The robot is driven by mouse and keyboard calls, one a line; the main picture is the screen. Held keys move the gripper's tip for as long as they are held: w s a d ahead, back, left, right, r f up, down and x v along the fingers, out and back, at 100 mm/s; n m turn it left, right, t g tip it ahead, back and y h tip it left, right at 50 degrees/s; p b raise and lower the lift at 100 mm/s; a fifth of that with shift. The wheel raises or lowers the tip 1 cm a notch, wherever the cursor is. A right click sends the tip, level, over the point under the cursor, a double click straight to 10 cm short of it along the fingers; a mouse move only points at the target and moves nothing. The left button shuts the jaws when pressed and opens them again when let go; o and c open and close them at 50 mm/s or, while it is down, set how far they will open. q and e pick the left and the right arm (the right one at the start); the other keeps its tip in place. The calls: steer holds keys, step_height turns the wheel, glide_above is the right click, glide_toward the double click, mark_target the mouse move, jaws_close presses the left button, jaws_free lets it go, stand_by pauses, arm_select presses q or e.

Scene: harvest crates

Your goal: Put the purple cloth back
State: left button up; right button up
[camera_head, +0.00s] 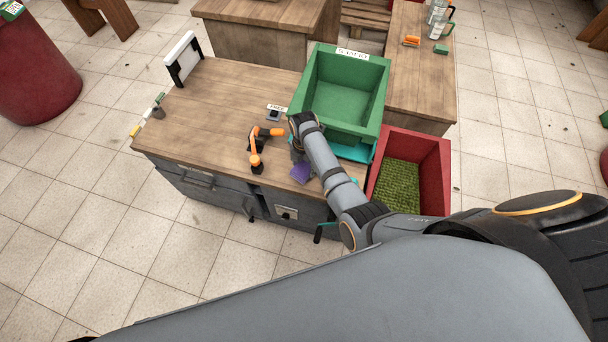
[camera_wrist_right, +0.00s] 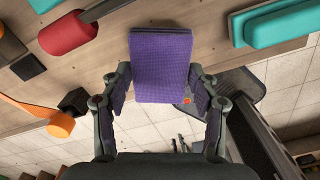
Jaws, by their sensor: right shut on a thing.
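The purple cloth (camera_head: 301,173) shows as a small folded purple piece near the front edge of the wooden worktable (camera_head: 215,105). In the right wrist view the purple cloth (camera_wrist_right: 160,60) is a flat, thick rectangle between my fingers. My right gripper (camera_wrist_right: 160,88) is shut on it, with one finger at each side. In the head view my right gripper (camera_head: 299,156) is over the table's front part, largely hidden by my own arm. I cannot tell whether the cloth touches the table. My left gripper is not in view.
A green crate (camera_head: 311,85) stands at the table's right end, above a teal piece (camera_head: 353,151). A red crate (camera_head: 439,180) with green contents is to its right. An orange and black tool (camera_head: 255,160) lies just left of my gripper. The table's left half is mostly clear.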

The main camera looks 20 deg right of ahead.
mark_target(304, 167)
step_height(304, 167, down, 4)
steer(key=b, duration=0.3)
steer(key=shift+r+b, duration=0.2)
steer(key=shift+b, duration=0.15)
steer(key=shift+r, duration=0.1)
steer(key=o, duration=1.1)
steer(key=shift+f, duration=0.2)
